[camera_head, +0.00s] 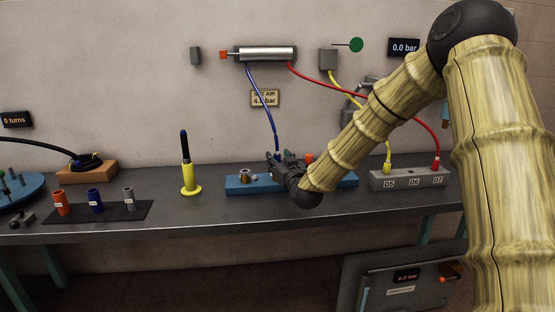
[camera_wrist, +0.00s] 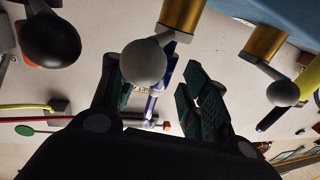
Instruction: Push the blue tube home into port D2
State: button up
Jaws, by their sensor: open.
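The blue tube (camera_head: 262,98) hangs from the silver cylinder on the wall down to my gripper (camera_head: 284,158). My gripper is open at the blue valve block (camera_head: 241,186) on the bench and hides part of it. In the wrist view, the blue tube (camera_wrist: 150,106) shows between the open green-padded fingers, behind a grey ball-ended lever (camera_wrist: 143,62) on a brass fitting. The ball and fitting cover the tube's lower end, so I cannot tell how deep it sits. No D2 label is readable.
A second ball-ended lever (camera_wrist: 283,93) and a black knob (camera_wrist: 50,40) flank the fingers. A grey block (camera_head: 410,179) marked D5, D6, D7 holds yellow and red tubes. A yellow stand (camera_head: 190,180) is at left; bare bench lies between it and the blue block.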

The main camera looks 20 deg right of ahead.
jog(key=s, duration=1)
jog(key=shift+a, duration=0.4)
